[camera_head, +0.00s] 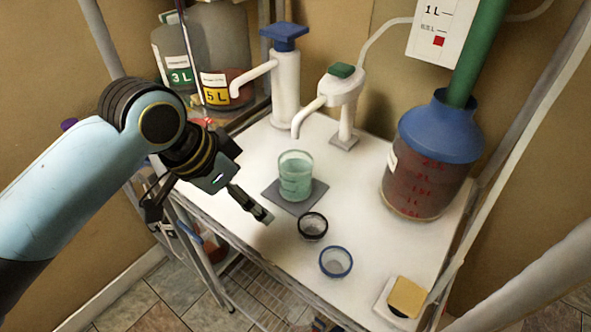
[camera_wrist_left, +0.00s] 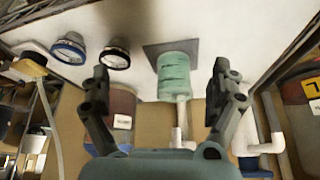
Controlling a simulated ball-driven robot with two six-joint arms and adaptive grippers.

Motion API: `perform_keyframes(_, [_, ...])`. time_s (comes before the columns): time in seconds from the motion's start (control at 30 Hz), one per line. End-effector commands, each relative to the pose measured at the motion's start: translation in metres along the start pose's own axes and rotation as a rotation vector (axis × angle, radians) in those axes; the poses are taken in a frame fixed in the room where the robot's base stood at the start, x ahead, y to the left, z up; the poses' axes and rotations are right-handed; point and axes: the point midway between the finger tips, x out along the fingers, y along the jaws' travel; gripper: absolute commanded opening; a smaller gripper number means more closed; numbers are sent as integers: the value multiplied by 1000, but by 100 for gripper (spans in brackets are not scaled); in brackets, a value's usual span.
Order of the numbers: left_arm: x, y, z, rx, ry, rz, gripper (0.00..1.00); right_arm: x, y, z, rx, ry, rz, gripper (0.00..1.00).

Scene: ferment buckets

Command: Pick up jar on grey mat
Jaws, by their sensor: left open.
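The jar (camera_head: 296,177) is a clear greenish glass jar standing upright on a small grey mat (camera_head: 277,198) on the white tabletop. In the left wrist view the jar (camera_wrist_left: 174,76) appears between and beyond my finger tips, on the grey mat (camera_wrist_left: 155,50). My left gripper (camera_head: 208,212) is to the left of the jar and in front of it, near the table's left edge. In the left wrist view my left gripper (camera_wrist_left: 160,85) is open and empty, its two fingers wide apart. My right gripper is not in view.
A black-rimmed lid (camera_head: 313,227) and a blue-rimmed lid (camera_head: 336,262) lie in front of the mat. A white tap (camera_head: 340,90) and a blue-topped pump (camera_head: 285,85) stand behind. A large dark-red vessel (camera_head: 425,185) stands right. A yellow sponge (camera_head: 407,297) lies at front right.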

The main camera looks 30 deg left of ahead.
Motion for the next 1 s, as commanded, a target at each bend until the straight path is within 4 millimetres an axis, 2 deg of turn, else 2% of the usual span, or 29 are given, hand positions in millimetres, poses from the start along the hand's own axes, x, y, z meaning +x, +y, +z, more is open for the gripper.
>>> perform_keyframes(0.1, [15, -14, -26, 51, 48, 35, 94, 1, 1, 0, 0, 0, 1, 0])
perform_keyframes(0.3, [29, -31, -59, 105, 111, 73, 94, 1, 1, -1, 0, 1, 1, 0])
perform_keyframes(0.6, [74, -30, -70, 110, 123, 82, 94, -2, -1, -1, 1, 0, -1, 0])
perform_keyframes(0.87, [95, -31, -74, 112, 122, 81, 94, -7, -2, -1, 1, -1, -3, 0])
perform_keyframes(1.0, [114, -34, -80, 111, 121, 82, 94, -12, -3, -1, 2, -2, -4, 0])
